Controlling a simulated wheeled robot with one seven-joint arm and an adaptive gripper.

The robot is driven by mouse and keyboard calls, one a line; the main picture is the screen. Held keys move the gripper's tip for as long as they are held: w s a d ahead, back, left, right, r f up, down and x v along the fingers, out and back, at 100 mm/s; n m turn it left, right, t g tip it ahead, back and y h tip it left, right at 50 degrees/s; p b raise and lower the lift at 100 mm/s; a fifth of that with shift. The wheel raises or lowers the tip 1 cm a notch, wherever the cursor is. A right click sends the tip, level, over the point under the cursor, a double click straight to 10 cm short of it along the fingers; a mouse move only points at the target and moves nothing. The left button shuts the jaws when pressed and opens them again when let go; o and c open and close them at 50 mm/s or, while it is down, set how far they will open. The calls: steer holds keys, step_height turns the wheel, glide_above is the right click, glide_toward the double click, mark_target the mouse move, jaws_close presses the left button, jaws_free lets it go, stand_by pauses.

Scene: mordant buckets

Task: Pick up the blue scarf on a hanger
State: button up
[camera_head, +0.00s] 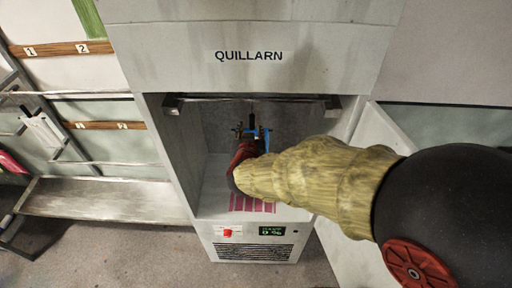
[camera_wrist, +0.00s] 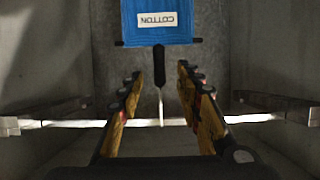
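The blue scarf (camera_wrist: 162,30) hangs at the top of the wrist view, with a white label that reads COTTON upside down. Its hanger (camera_wrist: 159,66) has a dark crossbar, a dark neck and a thin pale hook. The neck and hook lie between the two fingers of my gripper (camera_wrist: 159,74), with a gap on each side. My gripper is open and holds nothing. In the head view, a little blue of the scarf (camera_head: 266,138) shows inside the cabinet beyond my arm, which hides most of it.
The grey cabinet (camera_head: 245,24) marked QUILLARN is open in front, with close side walls. A rail (camera_head: 250,98) runs across its upper part between two brackets. Pink stripes (camera_head: 252,204) show on its floor. A bench (camera_head: 105,200) stands at the left.

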mark_target(252, 124)
steer(key=x, duration=0.6)
steer(key=shift+w+d+f+p, duration=0.1)
steer(key=shift+w+f+p, duration=0.2)
steer(key=shift+p, duration=0.05)
steer(key=shift+c, duration=0.8)
steer(key=c, duration=0.7)
jaws_close()
